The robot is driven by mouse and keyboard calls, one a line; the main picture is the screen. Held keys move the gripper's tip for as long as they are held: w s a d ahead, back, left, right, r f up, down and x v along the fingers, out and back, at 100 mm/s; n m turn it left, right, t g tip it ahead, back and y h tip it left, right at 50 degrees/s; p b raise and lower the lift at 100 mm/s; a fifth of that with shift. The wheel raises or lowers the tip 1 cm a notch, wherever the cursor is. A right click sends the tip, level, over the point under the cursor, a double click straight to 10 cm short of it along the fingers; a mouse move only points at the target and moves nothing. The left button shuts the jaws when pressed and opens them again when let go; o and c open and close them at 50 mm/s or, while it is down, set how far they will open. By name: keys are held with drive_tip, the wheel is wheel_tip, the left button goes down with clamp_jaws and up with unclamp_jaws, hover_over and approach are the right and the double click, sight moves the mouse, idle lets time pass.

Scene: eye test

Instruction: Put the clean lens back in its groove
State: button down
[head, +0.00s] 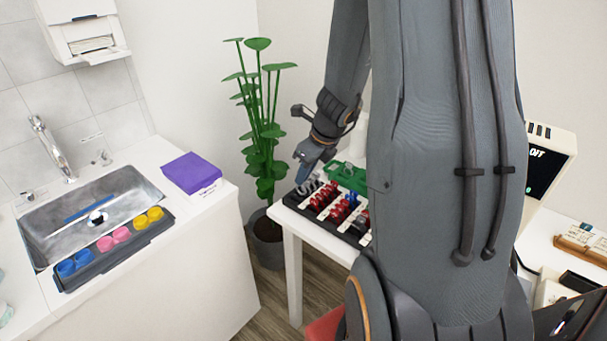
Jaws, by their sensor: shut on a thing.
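A dark lens tray (325,217) lies on a white table, partly hidden by my arm. It holds rows of red-rimmed lenses (322,197), some blue ones (350,203) and pale or grey pieces at its left end. My gripper (304,171) is shut, pointing down just above the tray's far left corner. The thing between its fingers is too small and too hidden to make out; I cannot tell it from the pale pieces below or whether it touches the tray.
A green object (346,177) stands behind the tray. A potted plant (265,140) is left of the table. A sink (95,210) with a case of coloured cups (112,250) and a purple box (192,172) are on the left counter. A monitor (545,165) stands at right.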

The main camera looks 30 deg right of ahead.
drive_tip(key=shift+f+b, duration=0.75)
drive_tip(key=shift+f, duration=0.15)
drive_tip(key=c, duration=1.9)
unclamp_jaws()
drive_tip(key=shift+o, duration=0.2)
drive_tip(key=p+v, duration=0.1)
drive_tip(key=v, duration=0.6)
drive_tip(key=shift+r+p, duration=0.35)
drive_tip(key=shift+r, duration=0.05)
drive_tip(key=shift+s, duration=0.1)
